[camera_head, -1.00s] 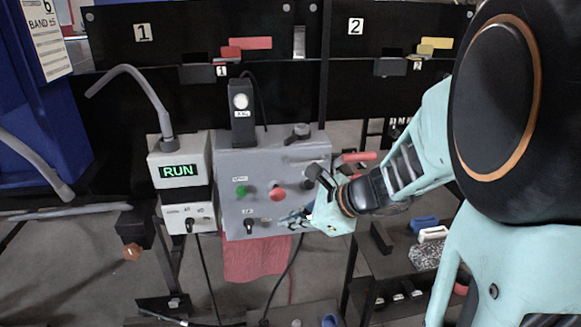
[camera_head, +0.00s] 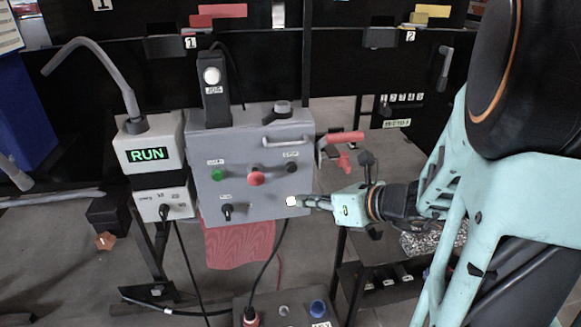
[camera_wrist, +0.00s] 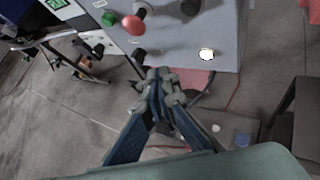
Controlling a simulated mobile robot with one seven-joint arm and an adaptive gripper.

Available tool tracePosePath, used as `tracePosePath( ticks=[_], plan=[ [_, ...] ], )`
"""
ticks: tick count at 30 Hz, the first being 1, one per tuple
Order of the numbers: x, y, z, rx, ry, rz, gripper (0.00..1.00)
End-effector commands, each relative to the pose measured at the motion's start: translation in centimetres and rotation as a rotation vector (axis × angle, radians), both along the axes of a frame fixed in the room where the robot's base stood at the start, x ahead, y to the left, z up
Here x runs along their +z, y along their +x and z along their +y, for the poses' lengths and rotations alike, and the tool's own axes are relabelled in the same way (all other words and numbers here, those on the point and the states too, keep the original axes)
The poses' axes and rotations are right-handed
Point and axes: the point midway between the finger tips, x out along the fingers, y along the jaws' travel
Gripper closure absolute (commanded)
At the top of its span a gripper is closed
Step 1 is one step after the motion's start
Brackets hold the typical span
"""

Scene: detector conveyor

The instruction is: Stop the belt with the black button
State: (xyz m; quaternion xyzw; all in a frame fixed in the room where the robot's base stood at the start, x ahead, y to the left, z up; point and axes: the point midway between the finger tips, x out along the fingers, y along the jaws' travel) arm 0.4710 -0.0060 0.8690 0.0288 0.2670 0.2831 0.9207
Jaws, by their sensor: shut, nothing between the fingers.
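The grey control box (camera_head: 250,138) carries a green button (camera_head: 217,175), a red mushroom button (camera_head: 256,178) and a black button (camera_head: 291,167) at the right. The black button also shows at the top of the wrist view (camera_wrist: 190,7). A lit white round lamp (camera_head: 291,201) sits below it. The display (camera_head: 147,155) reads RUN in green. My gripper (camera_head: 307,202) is at the panel's lower right, below and right of the black button. In the wrist view its fingers (camera_wrist: 160,76) are together and empty. Whether they touch the panel cannot be told.
A black selector knob (camera_head: 227,211) is at the panel's lower left. A black JOG box (camera_head: 213,92) stands on top, with a handle (camera_head: 287,141) to its right. A red cloth (camera_head: 239,246) hangs below. A lower box (camera_head: 285,306) with buttons stands in front.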

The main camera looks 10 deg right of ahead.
Motion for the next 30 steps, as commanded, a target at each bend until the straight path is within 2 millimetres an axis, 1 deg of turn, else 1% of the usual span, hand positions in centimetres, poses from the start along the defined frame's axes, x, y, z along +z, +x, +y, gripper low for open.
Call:
tracePosePath(
  ticks=[4, 7, 21, 24, 30],
  plan=[
    [0.0, 0.2, 0.0, 0.001, -0.002, 0.0, 1.0],
    [0.0, 0.9, 0.0, 0.002, -0.002, -0.001, 1.0],
    [0.0, 7.1, 0.0, 0.002, -0.002, 0.001, 1.0],
    [0.0, 8.0, 0.0, 0.002, -0.003, -0.001, 1.0],
    [0.0, 8.8, 0.0, 0.001, -0.002, -0.002, 1.0]
  ],
)
